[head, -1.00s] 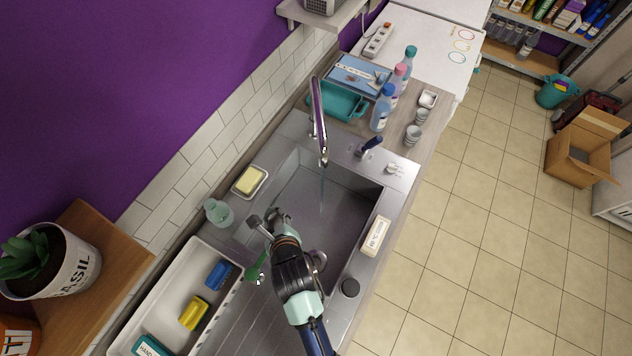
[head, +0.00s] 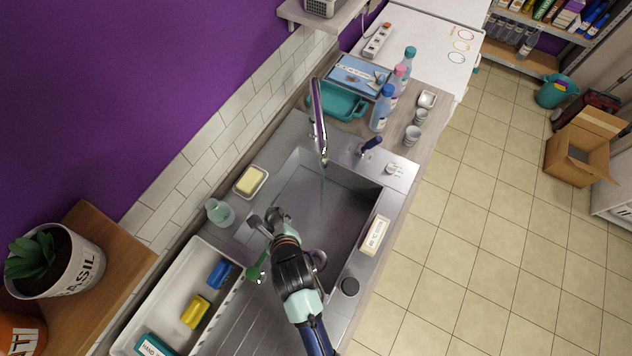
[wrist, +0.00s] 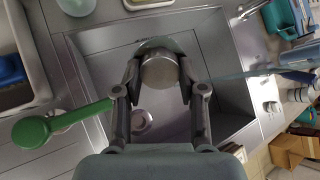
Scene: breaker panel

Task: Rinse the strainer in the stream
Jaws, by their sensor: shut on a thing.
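My gripper (wrist: 158,85) is over the near left part of the sink basin (wrist: 215,50), with its fingers closed around a round metallic piece (wrist: 158,72). A pale green rounded edge shows just behind that piece. A green handle (wrist: 62,122) sticks out to the left of the fingers; it also shows in the head view (head: 257,268).
A white tray (head: 232,300) with sponges stands left of the basin. A tap lever (head: 371,146) and bottles (head: 381,108) are beyond. The basin between gripper and stream looks clear.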

